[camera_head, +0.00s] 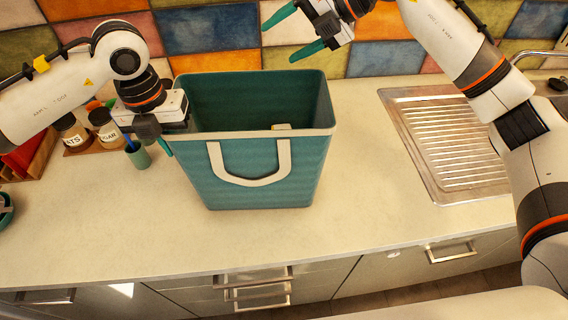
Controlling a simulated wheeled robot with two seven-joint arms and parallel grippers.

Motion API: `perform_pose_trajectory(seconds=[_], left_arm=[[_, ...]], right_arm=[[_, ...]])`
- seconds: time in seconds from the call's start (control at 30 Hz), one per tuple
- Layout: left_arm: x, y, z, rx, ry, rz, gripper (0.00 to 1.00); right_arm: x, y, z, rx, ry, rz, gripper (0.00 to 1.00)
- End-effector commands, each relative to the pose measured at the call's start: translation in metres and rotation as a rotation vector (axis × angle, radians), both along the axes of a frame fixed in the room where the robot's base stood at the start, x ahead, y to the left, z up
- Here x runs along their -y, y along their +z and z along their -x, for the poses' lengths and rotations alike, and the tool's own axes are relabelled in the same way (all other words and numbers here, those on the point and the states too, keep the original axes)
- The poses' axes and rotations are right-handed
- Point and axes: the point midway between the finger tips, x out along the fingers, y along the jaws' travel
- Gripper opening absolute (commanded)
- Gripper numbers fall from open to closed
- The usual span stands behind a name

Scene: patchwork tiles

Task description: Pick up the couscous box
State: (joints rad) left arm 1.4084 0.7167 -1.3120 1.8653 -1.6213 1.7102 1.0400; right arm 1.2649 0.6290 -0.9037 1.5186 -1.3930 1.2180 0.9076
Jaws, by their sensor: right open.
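I cannot make out a box marked couscous. A teal bag (262,168) with a cream rim and handle stands upright on the counter. A small pale thing (281,127) shows inside it by the front rim; most of it is hidden, so I cannot tell what it is. My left gripper (165,147) is at the bag's left side, pointing down, its fingers mostly hidden; I cannot tell if it touches the bag. My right gripper (281,38) is open and empty, above and behind the bag's right back corner, its teal fingers pointing left.
Jars (103,128) with dark lids and a small green cup (138,156) stand left of the bag. A red thing in a wooden holder (28,156) is at the far left. A metal sink drainer (445,140) is at the right. The counter (350,200) between bag and drainer is clear.

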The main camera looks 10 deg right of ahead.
Motion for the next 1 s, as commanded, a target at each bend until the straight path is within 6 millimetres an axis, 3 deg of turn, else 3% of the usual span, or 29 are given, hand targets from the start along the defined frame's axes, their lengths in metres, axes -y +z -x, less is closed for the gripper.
perform_pose_trajectory(seconds=[0.03, 0.17, 0.3, 0.43, 0.63, 1.0], left_arm=[[0.001, 0.000, 0.000, 0.001, 0.000, 0.002, 0.00], [0.000, 0.000, 0.000, 0.001, 0.000, 0.002, 0.00], [0.000, 0.000, 0.000, 0.001, 0.000, 0.002, 0.00], [0.000, 0.000, 0.000, 0.001, 0.000, 0.001, 0.00], [0.000, 0.000, 0.000, 0.000, 0.000, 0.001, 0.00], [0.000, 0.000, 0.000, 0.000, 0.000, 0.001, 0.00]], right_arm=[[-0.019, -0.011, 0.014, -0.028, 0.052, 0.100, 0.69], [-0.041, -0.048, 0.045, -0.106, 0.128, 0.369, 0.69], [-0.040, -0.079, 0.066, -0.151, 0.154, 0.633, 0.69], [-0.029, -0.095, 0.076, -0.168, 0.147, 0.808, 0.69], [-0.020, -0.111, 0.081, -0.178, 0.135, 0.915, 0.69], [-0.020, -0.168, 0.080, -0.179, 0.136, 0.916, 0.69]])
